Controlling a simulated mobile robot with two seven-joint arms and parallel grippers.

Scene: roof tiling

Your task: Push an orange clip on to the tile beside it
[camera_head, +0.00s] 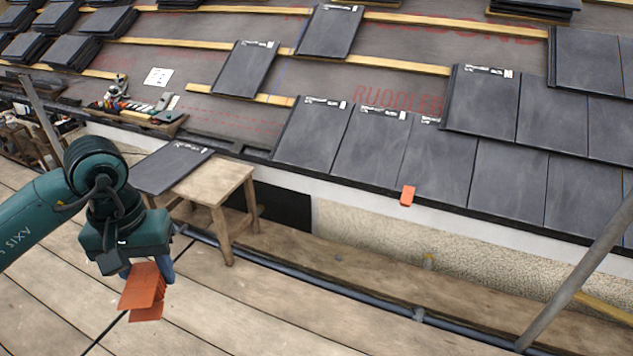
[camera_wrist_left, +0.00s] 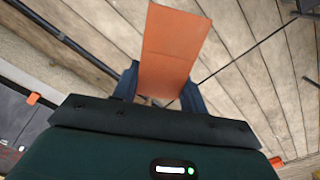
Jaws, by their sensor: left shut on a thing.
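My left gripper (camera_head: 147,270) is shut on an orange clip (camera_head: 143,292) and holds it over the plank walkway, well away from the roof edge. In the left wrist view the held orange clip (camera_wrist_left: 172,48) stands out between the two blue fingers as a flat, bent plate. A second orange clip (camera_head: 407,195) sits at the eave, at the lower edge of a dark roof tile (camera_head: 436,160). An orange piece at the roof edge also shows in the left wrist view (camera_wrist_left: 32,99). Whether that eave clip is fully seated cannot be told. My right gripper is not in view.
A wooden stool (camera_head: 215,187) with a loose dark tile (camera_head: 172,166) on it stands between my left arm and the eave. A grey pole (camera_head: 580,275) slants at the right. A tool tray (camera_head: 140,113) lies at the left. The walkway (camera_head: 250,310) is mostly clear.

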